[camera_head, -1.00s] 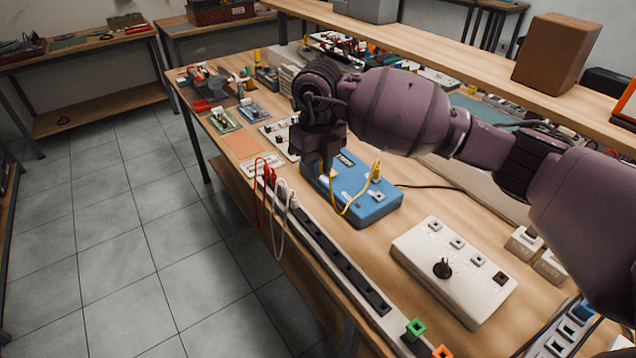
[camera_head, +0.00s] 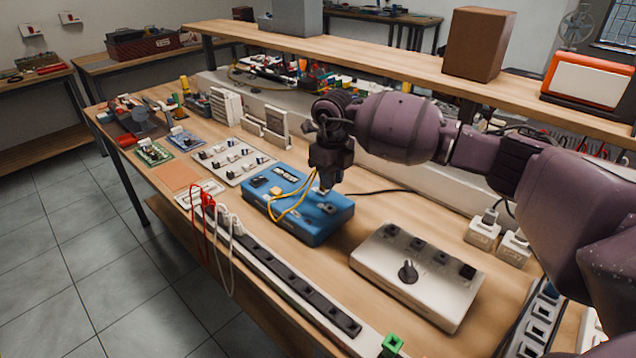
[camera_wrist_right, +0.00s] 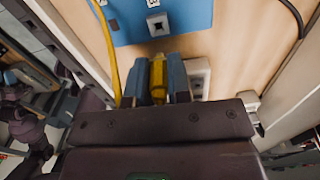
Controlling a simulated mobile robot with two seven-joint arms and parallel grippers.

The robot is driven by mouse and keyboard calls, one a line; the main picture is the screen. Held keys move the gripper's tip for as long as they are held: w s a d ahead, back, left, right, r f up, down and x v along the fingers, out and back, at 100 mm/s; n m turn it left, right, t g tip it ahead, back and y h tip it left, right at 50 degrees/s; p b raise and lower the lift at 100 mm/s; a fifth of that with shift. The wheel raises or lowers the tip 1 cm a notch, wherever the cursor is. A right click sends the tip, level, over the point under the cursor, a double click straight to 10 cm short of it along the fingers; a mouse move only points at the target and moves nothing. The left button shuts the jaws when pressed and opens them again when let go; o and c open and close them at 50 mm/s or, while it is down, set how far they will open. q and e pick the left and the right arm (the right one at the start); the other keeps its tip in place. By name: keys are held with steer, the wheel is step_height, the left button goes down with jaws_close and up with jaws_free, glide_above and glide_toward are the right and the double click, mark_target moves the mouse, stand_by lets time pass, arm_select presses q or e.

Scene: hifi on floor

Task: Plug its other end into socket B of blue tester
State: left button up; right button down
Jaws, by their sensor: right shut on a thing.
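The blue tester (camera_head: 318,225) lies on the bench, and part of it also shows at the top of the right wrist view (camera_wrist_right: 190,16). My right gripper (camera_head: 322,188) is over the tester's right part. In the right wrist view its fingers (camera_wrist_right: 159,82) are shut on a yellow plug (camera_wrist_right: 158,80). A square socket (camera_wrist_right: 158,25) on the tester shows just beyond the plug, which looks apart from it. A yellow cable (camera_head: 291,207) loops across the tester from a plug (camera_head: 277,190) at its left part. Socket letters are not readable. My left gripper is out of view.
A white box with a black knob (camera_head: 420,272) stands right of the tester. A black power strip (camera_head: 290,278) with red and white cables runs along the front edge. A white socket board (camera_head: 232,160) is left. A raised shelf (camera_head: 400,58) runs behind.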

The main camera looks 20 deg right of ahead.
steer(key=shift+a, duration=0.1)
steer(key=shift+f+b, duration=0.4)
steer(key=shift+f, duration=0.5)
step_height(320, 180, down, 2)
steer(key=shift+b, duration=0.4)
steer(key=shift+f, duration=0.5)
